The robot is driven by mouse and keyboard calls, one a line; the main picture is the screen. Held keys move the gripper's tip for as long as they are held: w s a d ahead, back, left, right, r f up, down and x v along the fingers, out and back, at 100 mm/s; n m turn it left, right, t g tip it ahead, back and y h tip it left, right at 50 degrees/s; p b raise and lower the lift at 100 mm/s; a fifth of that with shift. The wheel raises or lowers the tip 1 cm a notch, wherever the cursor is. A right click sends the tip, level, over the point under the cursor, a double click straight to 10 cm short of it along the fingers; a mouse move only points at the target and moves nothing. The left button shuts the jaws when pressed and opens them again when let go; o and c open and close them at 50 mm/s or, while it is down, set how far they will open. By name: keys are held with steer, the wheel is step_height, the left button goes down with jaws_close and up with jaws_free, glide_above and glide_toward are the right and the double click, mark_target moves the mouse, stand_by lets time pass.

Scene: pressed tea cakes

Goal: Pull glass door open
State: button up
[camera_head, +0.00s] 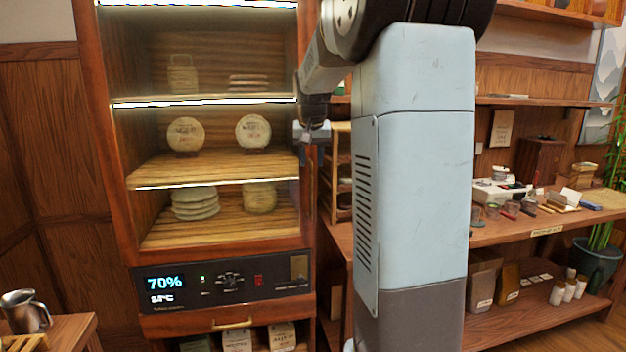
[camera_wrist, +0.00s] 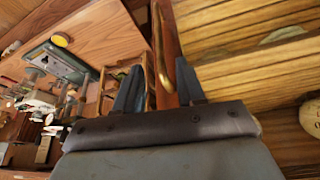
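The tall wooden display cabinet (camera_head: 220,240) has a glass door (camera_head: 220,135) over lit shelves, and the door looks closed. Its slim brass vertical handle (camera_head: 311,185) is on the right edge of the door frame. My gripper (camera_head: 312,133) is at the upper part of this edge, partly hidden by my arm. In the wrist view, my gripper's two fingers (camera_wrist: 158,72) are apart. The brass handle (camera_wrist: 160,45) shows in the gap between them, beside the reddish wooden door edge (camera_wrist: 171,45). Whether a finger touches the handle cannot be told.
Round tea cakes (camera_head: 253,131) stand on the shelves behind the glass. A control panel (camera_head: 225,284) reading 70% is below the door. A wooden side table (camera_head: 510,235) with tea ware stands right of the cabinet. A metal pitcher (camera_head: 25,311) is at the lower left.

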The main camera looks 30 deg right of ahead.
mark_target(311, 175)
steer(key=x, duration=0.7)
steer(key=shift+w+d+f, duration=0.1)
steer(key=shift+w+f, duration=0.1)
steer(key=shift+f, duration=0.15)
jaws_close()
